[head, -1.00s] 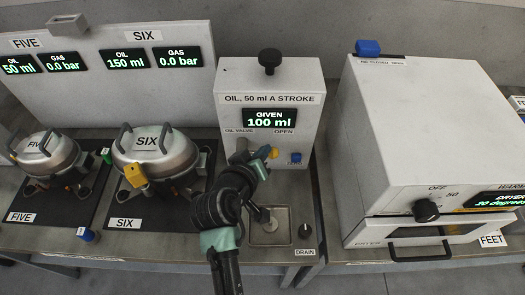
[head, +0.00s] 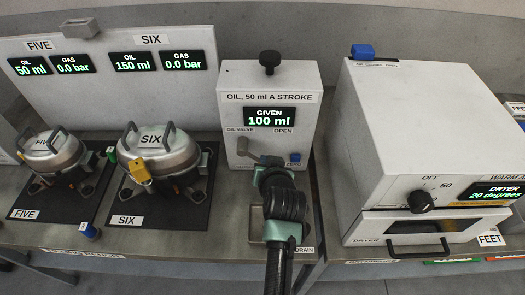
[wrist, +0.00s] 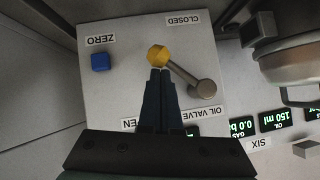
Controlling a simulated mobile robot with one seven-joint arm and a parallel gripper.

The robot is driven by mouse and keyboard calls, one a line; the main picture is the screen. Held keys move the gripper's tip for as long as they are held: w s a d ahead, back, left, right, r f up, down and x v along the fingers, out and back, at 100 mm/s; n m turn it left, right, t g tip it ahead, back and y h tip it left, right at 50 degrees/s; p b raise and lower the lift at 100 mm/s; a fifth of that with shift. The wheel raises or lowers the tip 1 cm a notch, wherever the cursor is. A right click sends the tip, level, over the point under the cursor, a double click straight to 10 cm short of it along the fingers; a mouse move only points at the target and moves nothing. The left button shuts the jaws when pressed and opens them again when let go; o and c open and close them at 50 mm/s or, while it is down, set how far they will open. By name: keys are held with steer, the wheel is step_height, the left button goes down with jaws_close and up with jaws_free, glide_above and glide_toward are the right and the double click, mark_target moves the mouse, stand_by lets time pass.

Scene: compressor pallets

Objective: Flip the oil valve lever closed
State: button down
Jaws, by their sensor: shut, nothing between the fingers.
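The oil valve lever (wrist: 183,75) is a grey bar with a yellow knob (wrist: 158,55) on the panel of the white oil unit (head: 230,85). In the wrist view, turned upside down, it runs from its round grey pivot (wrist: 203,90) up and left, between the OPEN and CLOSED (wrist: 183,20) labels. The OPEN label is partly covered by my gripper (wrist: 160,72). My gripper is shut and empty, its fingertips at the knob on the OPEN side, seemingly touching it. In the head view the lever (head: 262,159) slopes down to the right; my arm hides the knob.
A blue ZERO button (head: 295,157) sits right of the lever in the head view. The unit's display (head: 269,117) reads GIVEN 100 ml. Lidded vessels FIVE (head: 52,155) and SIX (head: 160,150) stand left; the white dryer (head: 425,120) stands right.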

steer(key=f+m+y+b, duration=0.1)
steer(key=b, duration=0.1)
steer(key=a+f+m+y+b, duration=0.1)
steer(key=f+y+b, duration=0.1)
steer(key=m+y+b, duration=0.1)
steer(key=a+m+b, duration=0.1)
steer(key=shift+f+t+y+b, duration=0.3)
steer(key=shift+f+t+y, duration=0.1)
steer(key=shift+a+b, duration=0.35)
steer(key=shift+a+f, duration=0.1)
stand_by(0.3)
